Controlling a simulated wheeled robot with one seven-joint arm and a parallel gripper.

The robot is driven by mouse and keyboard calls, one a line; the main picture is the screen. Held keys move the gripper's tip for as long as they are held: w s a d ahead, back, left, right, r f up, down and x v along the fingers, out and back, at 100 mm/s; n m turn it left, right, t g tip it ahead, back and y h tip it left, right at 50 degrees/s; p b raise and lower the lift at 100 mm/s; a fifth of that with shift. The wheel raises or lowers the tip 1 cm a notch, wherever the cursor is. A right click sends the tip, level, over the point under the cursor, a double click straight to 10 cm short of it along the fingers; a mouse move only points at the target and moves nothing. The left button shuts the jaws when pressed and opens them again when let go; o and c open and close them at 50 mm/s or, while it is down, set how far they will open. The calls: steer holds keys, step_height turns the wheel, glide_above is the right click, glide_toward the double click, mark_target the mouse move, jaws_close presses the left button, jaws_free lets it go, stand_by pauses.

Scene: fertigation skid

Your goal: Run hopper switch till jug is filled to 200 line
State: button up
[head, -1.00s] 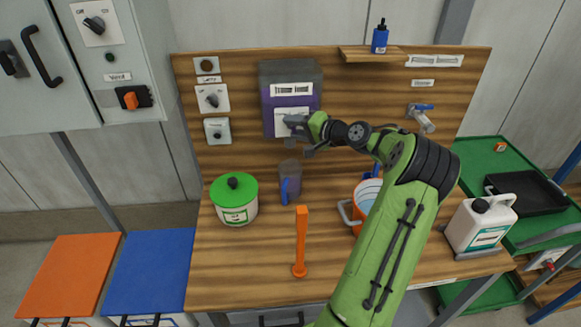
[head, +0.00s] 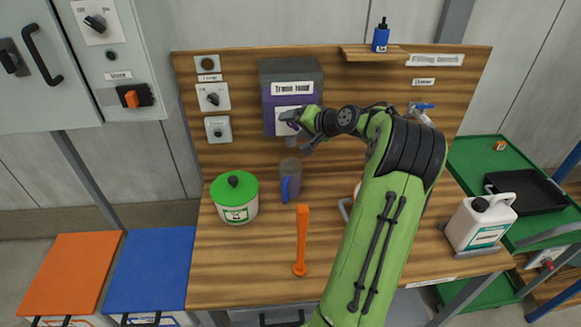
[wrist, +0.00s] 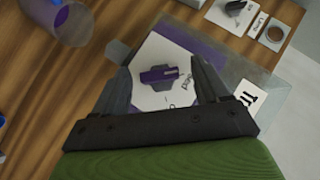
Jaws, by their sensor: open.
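The purple-and-grey hopper (head: 293,78) is mounted on the wooden back panel. Its purple switch handle (wrist: 158,74) sits on a white plate in the wrist view. My gripper (head: 286,122) is in front of that plate; in the wrist view it (wrist: 163,72) is open, with a finger on each side of the handle. I cannot tell whether either finger touches it. The translucent jug (head: 290,174) with a blue handle stands upright below the hopper's spout. It also shows at the upper left of the wrist view (wrist: 68,20), purple inside. Its 200 line and level are not readable.
A green-lidded pot (head: 235,205) stands left of the jug, and an orange upright post (head: 302,238) in front of it. A white canister (head: 482,222) stands at the right. Knobs (head: 213,97) line the panel's left. My arm covers much of the right bench.

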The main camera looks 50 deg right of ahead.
steer(key=v, duration=1.5)
steer(key=shift+s, duration=0.3)
steer(key=shift+r, duration=0.1)
steer(key=w+a+n+g+y, duration=0.1)
steer(key=w+a+n+g, duration=0.2)
steer(key=a, duration=1)
steer(key=w+a+n+g, duration=0.2)
steer(key=w+a+n, duration=0.15)
steer(key=a, duration=0.95)
steer(key=s+a+f+n+g, duration=0.1)
steer(key=s+a+f+n, duration=0.1)
steer(key=s+a, duration=0.3)
steer(key=s+a+f+n, duration=0.3)
steer(key=s+a, duration=0.3)
steer(key=s, duration=0.6)
steer(key=shift+s+a+n+g, duration=0.2)
steer(key=shift+n+g, duration=0.15)
steer(key=shift+g, duration=0.05)
